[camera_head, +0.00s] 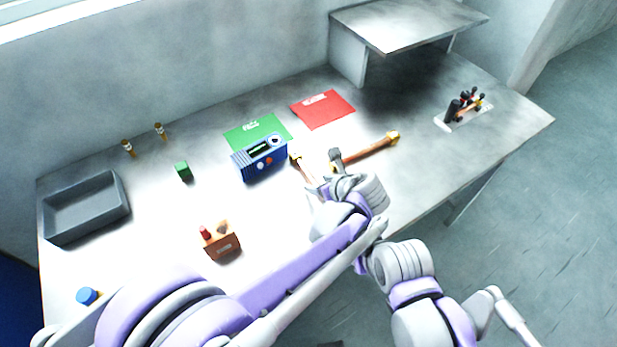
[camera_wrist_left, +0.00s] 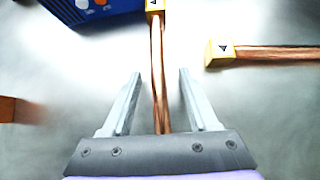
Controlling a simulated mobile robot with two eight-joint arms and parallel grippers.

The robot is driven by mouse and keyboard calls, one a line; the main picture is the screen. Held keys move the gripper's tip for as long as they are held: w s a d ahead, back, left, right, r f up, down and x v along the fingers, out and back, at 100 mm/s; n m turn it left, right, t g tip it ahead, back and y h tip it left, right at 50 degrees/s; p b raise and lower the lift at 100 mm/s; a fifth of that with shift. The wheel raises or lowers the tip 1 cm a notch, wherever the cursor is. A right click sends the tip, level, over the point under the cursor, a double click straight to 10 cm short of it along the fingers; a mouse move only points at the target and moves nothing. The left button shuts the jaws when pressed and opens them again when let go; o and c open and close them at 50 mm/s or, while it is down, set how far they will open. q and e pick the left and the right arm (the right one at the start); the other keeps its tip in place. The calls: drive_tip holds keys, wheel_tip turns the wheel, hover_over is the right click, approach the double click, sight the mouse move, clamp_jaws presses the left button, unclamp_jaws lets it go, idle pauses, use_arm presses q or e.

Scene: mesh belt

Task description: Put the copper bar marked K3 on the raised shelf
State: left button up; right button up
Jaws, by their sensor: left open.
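Two copper bars with yellow ends lie on the metal table. One bar (camera_head: 301,168) runs lengthwise between the fingers of my left gripper (camera_head: 322,172); it also shows in the left wrist view (camera_wrist_left: 158,60). The other bar (camera_head: 368,151) lies to its right, slanting toward the shelf, and shows in the left wrist view (camera_wrist_left: 270,53) outside the fingers. The yellow ends carry dark marks, but I cannot read K3 on either. My left gripper is open, with gaps beside the bar in the wrist view (camera_wrist_left: 160,75). The raised shelf (camera_head: 410,25) stands at the back right, its top bare.
A blue device (camera_head: 260,160) stands close left of the bars. Green (camera_head: 255,130) and red (camera_head: 323,108) sheets lie behind. A tool holder (camera_head: 464,112) is at right; a brown box (camera_head: 222,243), green cube (camera_head: 183,171) and grey tray (camera_head: 85,208) are left.

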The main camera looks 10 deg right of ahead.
use_arm(q)
drive_tip(key=shift+w+a+f, duration=0.2)
drive_tip(key=shift+w+f, duration=0.2)
drive_tip(key=shift+w, duration=0.2)
drive_tip(key=shift+s+r, duration=0.1)
drive_tip(key=shift+s, duration=0.1)
drive_tip(key=shift+s+d, duration=0.1)
drive_tip(key=shift+s, duration=0.1)
drive_tip(key=shift+c, duration=1)
drive_tip(key=shift+w, duration=0.1)
clamp_jaws()
